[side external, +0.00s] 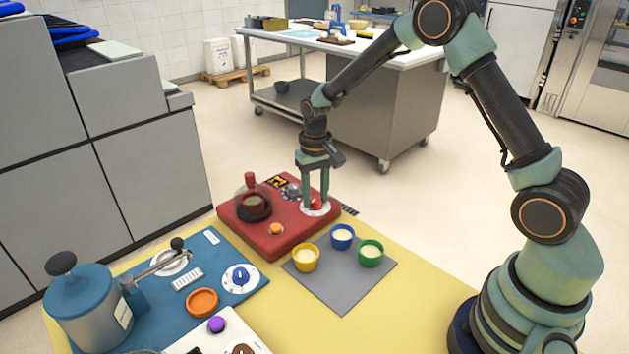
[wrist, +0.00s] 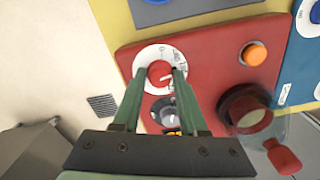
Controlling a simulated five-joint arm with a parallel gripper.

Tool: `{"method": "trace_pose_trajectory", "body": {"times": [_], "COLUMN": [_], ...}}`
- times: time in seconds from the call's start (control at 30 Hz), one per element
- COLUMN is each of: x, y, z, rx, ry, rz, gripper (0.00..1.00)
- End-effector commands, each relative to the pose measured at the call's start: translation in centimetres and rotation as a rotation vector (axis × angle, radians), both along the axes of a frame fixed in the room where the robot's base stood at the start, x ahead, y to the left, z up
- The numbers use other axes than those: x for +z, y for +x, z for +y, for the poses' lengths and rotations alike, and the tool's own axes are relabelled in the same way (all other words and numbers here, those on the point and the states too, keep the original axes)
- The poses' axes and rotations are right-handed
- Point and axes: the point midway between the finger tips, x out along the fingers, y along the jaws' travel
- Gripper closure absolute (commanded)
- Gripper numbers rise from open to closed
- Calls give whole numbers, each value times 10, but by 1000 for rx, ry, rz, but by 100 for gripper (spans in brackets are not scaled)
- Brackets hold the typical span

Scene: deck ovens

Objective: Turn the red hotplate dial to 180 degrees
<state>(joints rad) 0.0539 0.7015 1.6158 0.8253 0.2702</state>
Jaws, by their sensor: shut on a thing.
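The red hotplate (side external: 266,238) is a red box on the yellow table. Its red dial (wrist: 160,74) sits on a round white scale plate (wrist: 147,53) with dark marks, near one corner of the box. A white pointer line shows on the dial, but the scale figures are too small to read. My gripper (side external: 316,207) points straight down over the dial, with its green fingers on either side of it. In the wrist view my gripper (wrist: 158,76) is shut on the dial, which shows between the fingertips. The fingers hide parts of the scale.
On the hotplate stand a glass vessel with a red stopper (side external: 252,198), a grey knob (side external: 291,190) and an orange button (side external: 276,229). Yellow (side external: 306,258), blue (side external: 342,237) and green (side external: 371,253) cups stand on a grey mat (side external: 345,293). A blue device (side external: 239,290) with its own dial lies at left.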

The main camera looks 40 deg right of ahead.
Motion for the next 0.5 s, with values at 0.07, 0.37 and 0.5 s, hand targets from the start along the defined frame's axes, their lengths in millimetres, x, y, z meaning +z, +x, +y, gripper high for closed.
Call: {"method": "trace_pose_trajectory", "body": {"times": [0.07,0.37,0.5], "x": [0,0,0], "y": [1,1,1], "z": [0,0,0], "rx": [-40,-133,-147], "ry": [0,0,0], "rz": [-4,-4,-4], "gripper": [100,100,100]}}
